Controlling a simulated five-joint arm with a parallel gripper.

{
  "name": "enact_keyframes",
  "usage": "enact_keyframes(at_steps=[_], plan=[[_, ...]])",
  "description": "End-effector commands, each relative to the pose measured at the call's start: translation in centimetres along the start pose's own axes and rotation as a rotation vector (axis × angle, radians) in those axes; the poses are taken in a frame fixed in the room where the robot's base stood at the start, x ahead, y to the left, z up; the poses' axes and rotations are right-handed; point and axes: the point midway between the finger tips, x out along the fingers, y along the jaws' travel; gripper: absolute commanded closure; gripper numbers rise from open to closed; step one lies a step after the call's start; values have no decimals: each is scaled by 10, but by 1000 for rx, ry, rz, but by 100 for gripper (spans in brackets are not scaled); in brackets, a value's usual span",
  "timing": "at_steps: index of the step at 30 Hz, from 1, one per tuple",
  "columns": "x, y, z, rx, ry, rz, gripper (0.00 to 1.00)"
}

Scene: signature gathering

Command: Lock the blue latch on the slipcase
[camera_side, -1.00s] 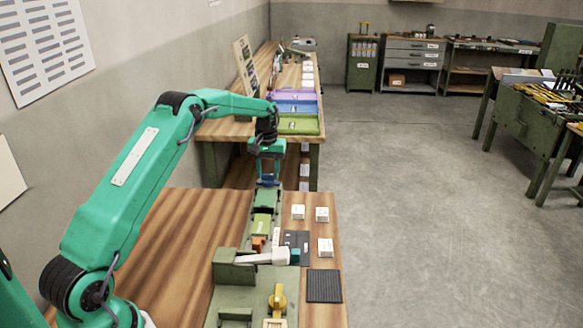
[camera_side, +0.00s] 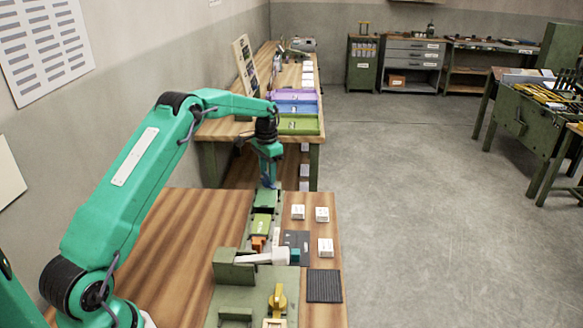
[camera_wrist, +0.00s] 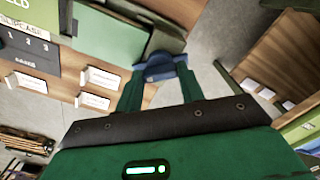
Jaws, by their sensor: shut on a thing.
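My gripper (camera_side: 268,181) points down at the far end of the near bench and is shut on the blue latch (camera_wrist: 160,70). In the wrist view the latch sits between my two fingertips. In the side view my gripper mostly hides it. The latch is at the end of a long green body, which I take to be the slipcase (camera_wrist: 105,38); it also shows in the side view (camera_side: 265,200). I cannot tell from these frames whether the latch is fully turned.
White label blocks (camera_side: 325,247) stand along the bench's right side, near a dark pad (camera_side: 324,286). A grey-white bar (camera_side: 262,257) and yellow knob (camera_side: 277,301) are on the nearer green fixture. Purple, blue and green trays (camera_side: 299,125) lie on the farther bench.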

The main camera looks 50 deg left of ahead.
Motion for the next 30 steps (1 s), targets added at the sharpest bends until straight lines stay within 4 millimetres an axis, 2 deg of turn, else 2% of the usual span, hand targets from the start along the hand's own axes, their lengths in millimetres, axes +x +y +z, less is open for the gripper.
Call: enact_keyframes(at_steps=[18,30], plan=[[-1,0,0,539,2,-2,85],[-1,0,-1,672,2,-2,85]])
